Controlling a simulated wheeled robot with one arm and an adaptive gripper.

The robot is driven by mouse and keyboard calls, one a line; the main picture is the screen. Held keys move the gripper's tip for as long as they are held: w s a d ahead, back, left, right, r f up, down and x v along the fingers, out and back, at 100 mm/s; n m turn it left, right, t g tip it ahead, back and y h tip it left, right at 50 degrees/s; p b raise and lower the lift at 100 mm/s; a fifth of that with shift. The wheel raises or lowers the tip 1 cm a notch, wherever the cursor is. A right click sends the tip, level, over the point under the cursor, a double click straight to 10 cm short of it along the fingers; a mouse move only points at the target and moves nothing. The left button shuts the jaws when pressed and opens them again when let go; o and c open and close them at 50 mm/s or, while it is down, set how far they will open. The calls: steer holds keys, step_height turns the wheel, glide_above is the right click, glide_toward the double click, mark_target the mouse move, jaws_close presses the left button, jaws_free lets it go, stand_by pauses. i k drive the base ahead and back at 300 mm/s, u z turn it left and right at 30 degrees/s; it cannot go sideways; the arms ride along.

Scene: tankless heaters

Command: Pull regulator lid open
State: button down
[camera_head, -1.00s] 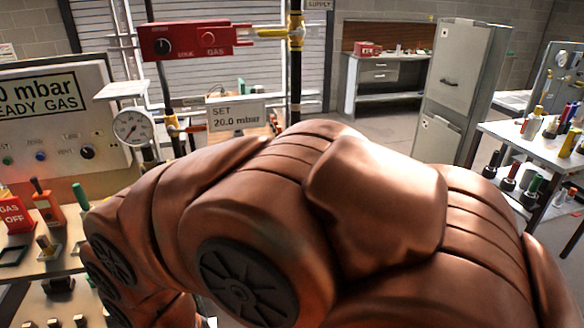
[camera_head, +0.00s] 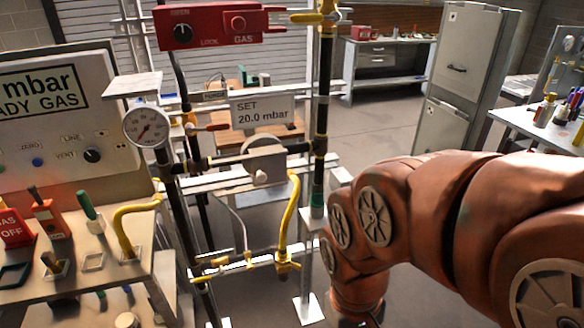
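What looks like the regulator (camera_head: 266,164) is a grey body with a rounded top, set in the horizontal pipe below the "SET 20.0 mbar" sign (camera_head: 264,112). I cannot tell which part is its lid or whether it is open. My copper-coloured arm comes in from the right and bends down at the bottom centre, to the right of the regulator and apart from it. My gripper is below the picture's lower edge, so its fingers do not show.
A pressure gauge (camera_head: 146,126) and a black vertical pipe (camera_head: 323,120) flank the regulator. A red gas box (camera_head: 219,25) is above, and yellow pipes (camera_head: 285,235) are below. A bench with tools (camera_head: 110,262) stands left. Open floor lies behind.

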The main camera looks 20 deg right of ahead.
mark_target(265, 170)
steer(key=z, duration=1.75)
steer(key=k, duration=1.05)
steer(key=u, duration=1.9)
steer(key=i, duration=0.5)
